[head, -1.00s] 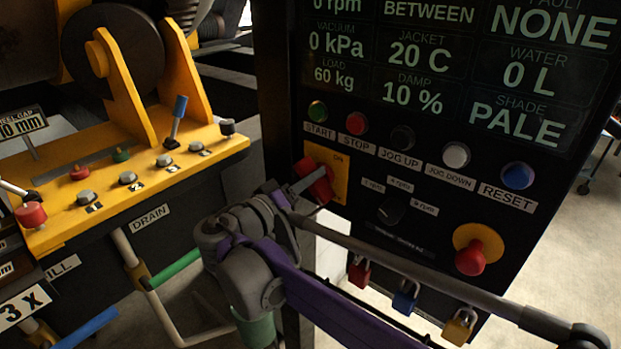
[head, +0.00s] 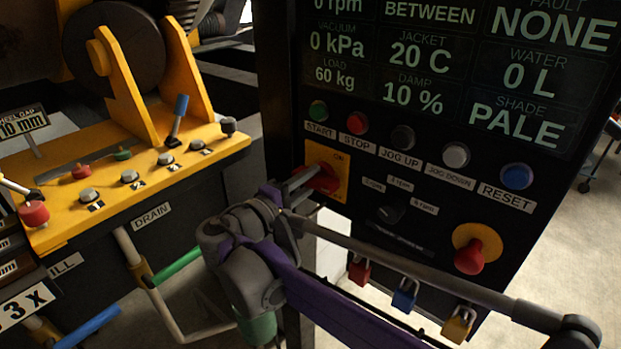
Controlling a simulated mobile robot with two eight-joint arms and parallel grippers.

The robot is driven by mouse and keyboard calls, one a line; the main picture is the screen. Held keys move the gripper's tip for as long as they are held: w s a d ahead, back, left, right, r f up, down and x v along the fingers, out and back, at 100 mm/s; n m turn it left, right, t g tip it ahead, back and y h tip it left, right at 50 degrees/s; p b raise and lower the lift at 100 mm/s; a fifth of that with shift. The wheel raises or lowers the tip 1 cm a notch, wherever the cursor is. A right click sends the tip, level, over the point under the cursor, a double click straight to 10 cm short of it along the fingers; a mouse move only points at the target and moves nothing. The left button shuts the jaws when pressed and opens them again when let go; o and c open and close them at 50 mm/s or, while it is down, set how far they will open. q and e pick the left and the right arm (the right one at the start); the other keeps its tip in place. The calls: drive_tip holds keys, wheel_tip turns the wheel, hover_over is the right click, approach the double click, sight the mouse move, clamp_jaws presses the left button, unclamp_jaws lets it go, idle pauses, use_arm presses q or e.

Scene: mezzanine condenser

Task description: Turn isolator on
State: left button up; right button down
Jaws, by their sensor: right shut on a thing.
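The isolator is a red rotary handle (head: 326,180) on a yellow plate (head: 341,165) at the left edge of the black control panel. The plate has "ON" lettered at its upper right. My right gripper (head: 303,183) is at the handle's left side, its grey fingers shut on the red handle. The fingers and wrist cover part of the handle and the plate's lower left, so its exact angle is hard to read. My left gripper is not in view.
The panel's START (head: 318,111) and STOP (head: 357,123) buttons sit just above the isolator. A dark selector knob (head: 391,211) and a red emergency-stop button (head: 469,257) are to the right. Red, blue (head: 405,294) and yellow padlocks hang below. A yellow machine deck (head: 130,180) stands left.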

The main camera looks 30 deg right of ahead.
drive_tip(key=n, duration=0.4)
drive_tip(key=shift+f+n, duration=0.2)
drive_tip(key=shift+n, duration=0.1)
drive_tip(key=shift+s+n+b, duration=0.1)
drive_tip(key=shift+n+b, duration=0.2)
drive_tip(key=shift+n, duration=1.7)
drive_tip(key=c, duration=0.6)
unclamp_jaws()
drive_tip(key=shift+c, duration=0.2)
drive_tip(key=b+v, duration=0.1)
drive_tip(key=v, duration=0.9)
drive_tip(key=shift+s+a, duration=0.15)
drive_tip(key=shift+a, duration=0.2)
drive_tip(key=shift+f, duration=0.1)
